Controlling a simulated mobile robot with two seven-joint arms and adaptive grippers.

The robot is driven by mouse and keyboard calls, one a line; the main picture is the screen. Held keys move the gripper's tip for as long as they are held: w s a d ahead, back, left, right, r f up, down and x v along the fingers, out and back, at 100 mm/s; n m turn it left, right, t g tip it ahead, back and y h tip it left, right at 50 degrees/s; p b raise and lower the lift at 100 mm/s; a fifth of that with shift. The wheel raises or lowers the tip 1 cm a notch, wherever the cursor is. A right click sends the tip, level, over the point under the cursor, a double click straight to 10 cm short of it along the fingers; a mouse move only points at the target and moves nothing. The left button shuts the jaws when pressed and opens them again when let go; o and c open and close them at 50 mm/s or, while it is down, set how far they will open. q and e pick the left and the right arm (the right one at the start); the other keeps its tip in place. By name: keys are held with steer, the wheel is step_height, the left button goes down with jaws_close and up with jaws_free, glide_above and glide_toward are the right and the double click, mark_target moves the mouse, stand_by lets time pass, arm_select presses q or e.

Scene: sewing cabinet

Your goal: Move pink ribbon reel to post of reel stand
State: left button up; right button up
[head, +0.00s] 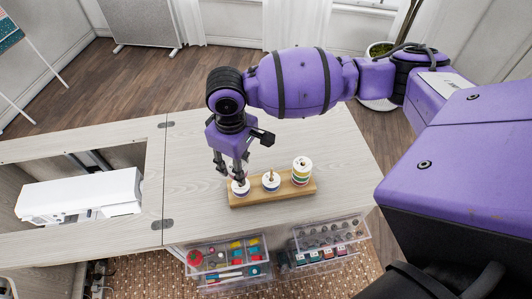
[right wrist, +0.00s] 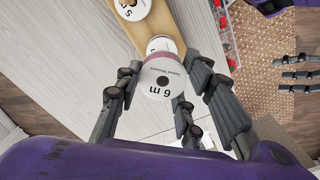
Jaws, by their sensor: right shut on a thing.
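The pink ribbon reel (right wrist: 163,78) has a white face marked "6 m" and a thin pinkish rim. My right gripper (right wrist: 158,98) is shut on it, with fingers around its sides. In the head view my right gripper (head: 232,176) is over the left end of the wooden reel stand (head: 272,193); its fingers hide much of the reel. A white-faced reel (head: 240,187) shows there, just under the fingers. In the wrist view the held reel partly covers another white part on the stand; I cannot tell whether they touch. My left gripper (right wrist: 296,74) shows only in the wrist view, fingers spread.
Clear drawers (head: 228,262) with sewing items stick out below the front edge. A white machine (head: 80,196) lies in the left recess. The tabletop behind the stand is clear.

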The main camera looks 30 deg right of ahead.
steer(key=shift+f, duration=1.35)
steer(key=o, duration=1.1)
step_height(320, 180, up, 12)
